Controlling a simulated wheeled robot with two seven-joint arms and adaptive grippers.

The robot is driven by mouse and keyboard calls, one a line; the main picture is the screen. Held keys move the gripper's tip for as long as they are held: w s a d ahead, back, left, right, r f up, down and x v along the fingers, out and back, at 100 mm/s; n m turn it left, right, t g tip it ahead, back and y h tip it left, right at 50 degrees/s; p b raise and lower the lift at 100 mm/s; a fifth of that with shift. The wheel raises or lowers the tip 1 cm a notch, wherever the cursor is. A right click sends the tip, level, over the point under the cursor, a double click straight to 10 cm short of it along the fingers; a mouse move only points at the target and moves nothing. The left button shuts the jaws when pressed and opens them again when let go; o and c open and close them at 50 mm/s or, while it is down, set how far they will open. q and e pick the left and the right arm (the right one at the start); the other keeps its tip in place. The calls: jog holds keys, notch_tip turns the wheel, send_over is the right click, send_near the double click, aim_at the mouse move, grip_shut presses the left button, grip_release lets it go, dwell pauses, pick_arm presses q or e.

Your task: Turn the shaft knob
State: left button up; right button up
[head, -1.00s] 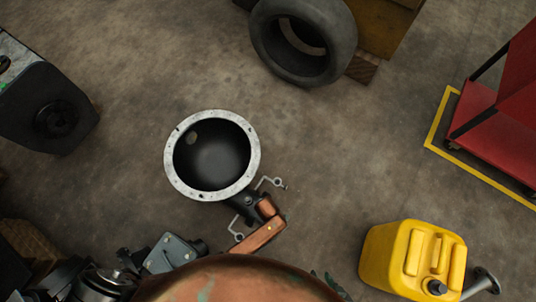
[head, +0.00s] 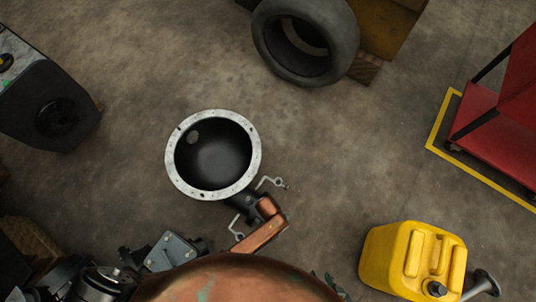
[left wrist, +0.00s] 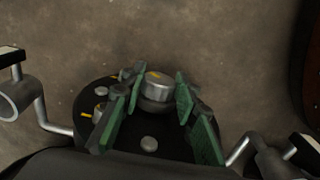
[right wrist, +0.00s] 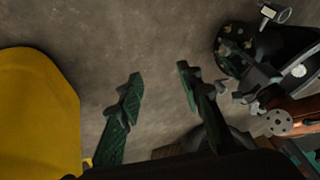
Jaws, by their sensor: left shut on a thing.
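The shaft knob (left wrist: 157,86) is a short silver cylinder with a yellow mark on top. It shows in the left wrist view, on a dark round base. My left gripper (left wrist: 158,98) has its green-padded fingers on both sides of the knob and is shut on it. Any contact line is partly hidden by the fingers. My right gripper (right wrist: 160,88) is open and empty above the floor in the right wrist view. In the head view I cannot make out the knob between the left fingers.
A black housing with a pale bolted ring (head: 250,178) stands mid-floor. A yellow canister (head: 400,262) stands at lower right and fills the left of the right wrist view (right wrist: 35,115). A tyre (head: 340,60) lies at the back, a red cart (head: 495,130) at right. Open floor lies between.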

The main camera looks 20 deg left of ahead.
pick_arm(q)
jog(key=shift+w+d+r+g, duration=0.1)
jog(key=shift+w+g, duration=0.05)
jog(key=shift+g, duration=0.15)
jog(key=shift+g+p, duration=0.3)
jog(key=shift+g, duration=0.1)
jog(key=shift+d+g+y, duration=0.1)
jog(key=shift+g+y, duration=0.2)
jog(key=shift+f+g+y+b, duration=0.3)
jog(key=shift+f+g+b, duration=0.1)
jog(key=shift+g+b, duration=0.65)
jog(key=shift+w+g+y+b, duration=0.1)
jog(key=shift+g+y+b, duration=0.2)
jog(key=shift+g+b, duration=0.6)
jog(key=shift+r+g+b, duration=0.1)
jog(key=shift+g+b, duration=0.25)
jog(key=shift+b, duration=0.55)
pick_arm(e)
notch_tip(320, 180, down, 7)
jog(key=d+t, duration=0.1)
jog(key=t, duration=0.2)
jog(key=shift+w+d+n, duration=0.15)
jog(key=shift+w+n, duration=0.15)
jog(key=shift+w, duration=0.05)
pick_arm(q)
jog(key=shift+w, duration=0.1)
